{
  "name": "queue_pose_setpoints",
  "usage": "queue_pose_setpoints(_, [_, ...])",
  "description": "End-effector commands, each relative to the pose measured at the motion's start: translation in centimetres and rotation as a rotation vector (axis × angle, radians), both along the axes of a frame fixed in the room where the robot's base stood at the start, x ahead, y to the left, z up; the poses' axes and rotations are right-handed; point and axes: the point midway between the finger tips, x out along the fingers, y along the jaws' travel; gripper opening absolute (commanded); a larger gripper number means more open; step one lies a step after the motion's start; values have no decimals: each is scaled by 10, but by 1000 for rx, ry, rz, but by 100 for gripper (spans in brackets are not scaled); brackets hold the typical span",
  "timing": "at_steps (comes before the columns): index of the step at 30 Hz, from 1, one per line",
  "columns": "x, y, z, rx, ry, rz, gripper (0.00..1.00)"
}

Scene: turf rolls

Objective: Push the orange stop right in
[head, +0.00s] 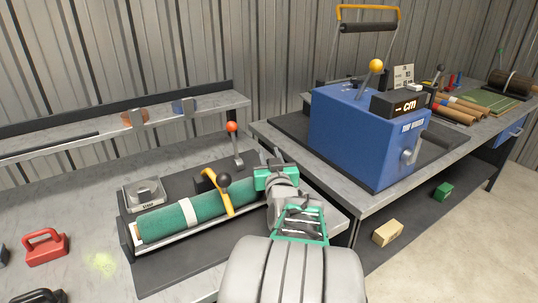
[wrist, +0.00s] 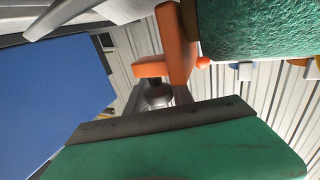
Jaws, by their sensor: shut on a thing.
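The orange stop (wrist: 176,45) is an L-shaped piece at the upper middle of the wrist view, close against the end of the green turf roll (wrist: 255,28). In the head view the roll (head: 165,222) lies in its cradle with a white band around it, and my gripper hides the stop. One green jaw (wrist: 190,145) with a dark edge fills the bottom of the wrist view; the exact contact is hidden.
A yellow arm with a black knob (head: 224,180) crosses the roll. A red-knobbed lever (head: 232,127) stands behind it. A blue machine (head: 362,137) stands on the right bench. A red weight (head: 45,248) sits at far left.

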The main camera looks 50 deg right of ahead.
Motion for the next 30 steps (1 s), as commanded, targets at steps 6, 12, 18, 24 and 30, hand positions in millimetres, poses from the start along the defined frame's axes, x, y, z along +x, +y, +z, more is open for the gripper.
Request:
queue_pose_setpoints(6, [2, 3, -1, 4, -1, 8, 45])
queue_pose_setpoints(12, [1, 1, -1, 4, 0, 3, 50])
queue_pose_setpoints(18, [-5, 4, -1, 2, -1, 1, 50])
queue_pose_setpoints(24, [-36, 28, -1, 0, -1, -1, 50])
queue_pose_setpoints(30, [-59, 47, 0, 0, -1, 2, 50])
